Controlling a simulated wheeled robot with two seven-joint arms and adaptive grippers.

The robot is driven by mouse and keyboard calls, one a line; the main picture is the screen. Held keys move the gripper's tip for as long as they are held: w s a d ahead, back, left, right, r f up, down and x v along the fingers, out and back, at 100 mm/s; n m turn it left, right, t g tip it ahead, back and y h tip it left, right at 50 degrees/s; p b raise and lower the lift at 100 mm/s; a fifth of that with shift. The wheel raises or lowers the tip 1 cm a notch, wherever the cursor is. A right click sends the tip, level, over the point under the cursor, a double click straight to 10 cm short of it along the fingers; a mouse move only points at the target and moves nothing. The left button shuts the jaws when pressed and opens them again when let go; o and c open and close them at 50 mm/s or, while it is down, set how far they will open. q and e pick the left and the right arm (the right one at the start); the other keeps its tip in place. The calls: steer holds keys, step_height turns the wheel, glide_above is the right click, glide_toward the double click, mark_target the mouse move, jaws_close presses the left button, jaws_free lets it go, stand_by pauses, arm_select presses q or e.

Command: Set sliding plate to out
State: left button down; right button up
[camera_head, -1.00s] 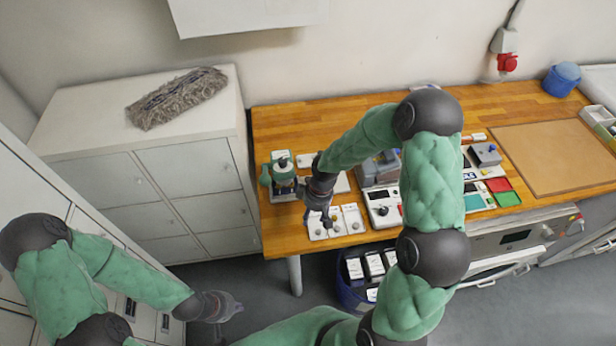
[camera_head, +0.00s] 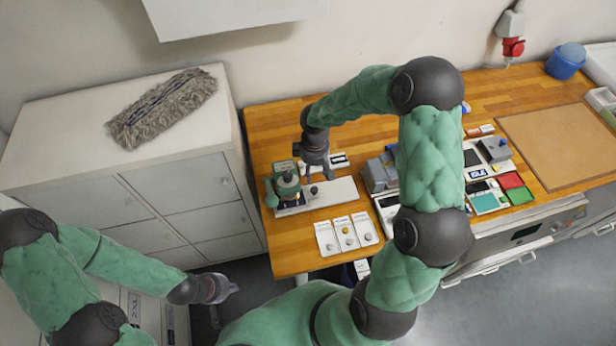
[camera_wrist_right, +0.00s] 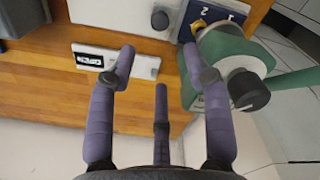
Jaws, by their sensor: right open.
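A pale flat plate (camera_head: 340,192) with a dark knob (camera_head: 313,190) lies on the wooden bench, extending right from a green hand-press-like device (camera_head: 287,184). I take this for the sliding plate. My right gripper (camera_head: 316,172) hangs just behind the knob, fingers down. In the right wrist view, the open, empty fingers (camera_wrist_right: 160,68) point toward the plate (camera_wrist_right: 118,14) and its knob (camera_wrist_right: 160,20), apart from the knob. The green device (camera_wrist_right: 226,55) is beside the right finger. My left gripper (camera_head: 218,288) is low at the left, away from the bench; its jaws are unclear.
A small labelled plate (camera_head: 340,160) lies behind the sliding plate. Several white units with knobs (camera_head: 347,235) stand in front. A grey block-like device (camera_head: 380,174) stands to the right, partly behind my right arm. A white cabinet (camera_head: 60,135) with a mop head (camera_head: 160,108) is left.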

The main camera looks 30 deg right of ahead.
mark_target(314, 189)
steer(key=f, duration=1)
steer(key=shift+s+f, duration=0.25)
steer(key=shift+s, duration=0.05)
jaws_close()
